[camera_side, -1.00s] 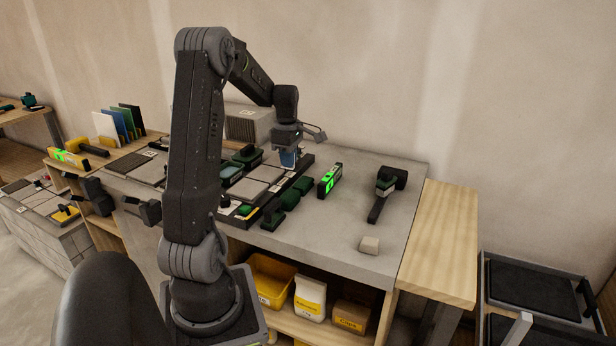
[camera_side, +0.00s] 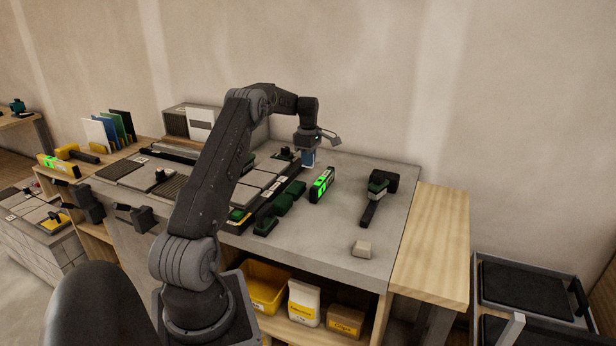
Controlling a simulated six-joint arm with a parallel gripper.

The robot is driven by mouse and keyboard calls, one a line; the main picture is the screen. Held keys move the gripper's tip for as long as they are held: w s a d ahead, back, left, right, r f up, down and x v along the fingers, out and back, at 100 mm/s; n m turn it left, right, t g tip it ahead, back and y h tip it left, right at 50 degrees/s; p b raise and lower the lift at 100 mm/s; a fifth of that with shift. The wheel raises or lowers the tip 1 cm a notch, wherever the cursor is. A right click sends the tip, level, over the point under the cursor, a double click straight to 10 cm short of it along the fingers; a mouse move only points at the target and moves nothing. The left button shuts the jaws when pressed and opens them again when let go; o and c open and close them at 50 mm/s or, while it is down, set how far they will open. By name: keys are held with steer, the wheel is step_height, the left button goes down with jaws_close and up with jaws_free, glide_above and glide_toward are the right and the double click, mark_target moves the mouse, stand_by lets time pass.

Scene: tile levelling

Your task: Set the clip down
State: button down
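My gripper (camera_side: 308,160) points down over the far end of the row of grey tiles (camera_side: 263,180), close to the dark rail (camera_side: 275,203) beside them.
A dark mallet-like tool (camera_side: 376,197) and a pale block (camera_side: 362,249) lie farther right. Bare grey worktop (camera_side: 320,230) lies between them.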

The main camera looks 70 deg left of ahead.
mark_target(308, 181)
steer(key=shift+f, duration=2.65)
steer(key=shift+f, duration=0.15)
steer(key=c, duration=1.3)
jaws_free()
